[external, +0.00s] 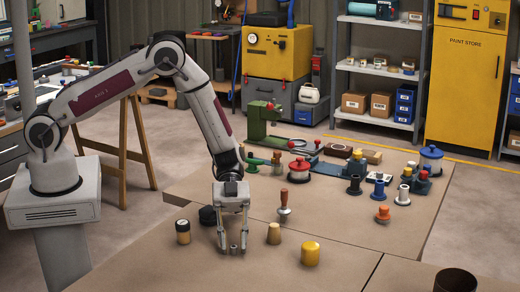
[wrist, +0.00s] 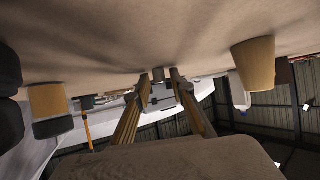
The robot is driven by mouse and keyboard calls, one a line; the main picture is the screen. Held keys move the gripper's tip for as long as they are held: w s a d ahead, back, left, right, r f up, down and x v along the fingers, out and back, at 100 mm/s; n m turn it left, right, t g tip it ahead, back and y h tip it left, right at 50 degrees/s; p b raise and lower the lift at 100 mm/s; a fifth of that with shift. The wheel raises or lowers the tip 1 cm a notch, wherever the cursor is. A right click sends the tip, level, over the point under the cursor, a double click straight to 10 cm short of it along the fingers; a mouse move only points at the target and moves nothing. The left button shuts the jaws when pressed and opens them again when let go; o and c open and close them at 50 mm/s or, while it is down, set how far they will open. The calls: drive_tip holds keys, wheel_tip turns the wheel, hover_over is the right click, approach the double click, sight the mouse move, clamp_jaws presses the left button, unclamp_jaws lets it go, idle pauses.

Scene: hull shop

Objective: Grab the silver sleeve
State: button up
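The silver sleeve (external: 233,250) is a small grey cylinder standing on the brown table top (external: 330,225). It also shows in the wrist view (wrist: 158,75) between my fingertips. My gripper (external: 234,247) points down at the table with one finger on each side of the sleeve. The fingers are apart, and a narrow gap shows on either side of the sleeve in the wrist view (wrist: 159,79). The fingertips are low, close to the table surface.
A tan tapered plug (external: 274,234), a wooden-handled tool (external: 284,206) and a yellow cylinder (external: 310,253) stand right. Several parts crowd the table's back.

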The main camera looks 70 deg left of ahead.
clamp_jaws()
drive_tip(key=shift+r, duration=0.2)
wheel_tip(320, 180, up, 10)
drive_tip(key=shift+f, duration=0.2)
idle(0.5)
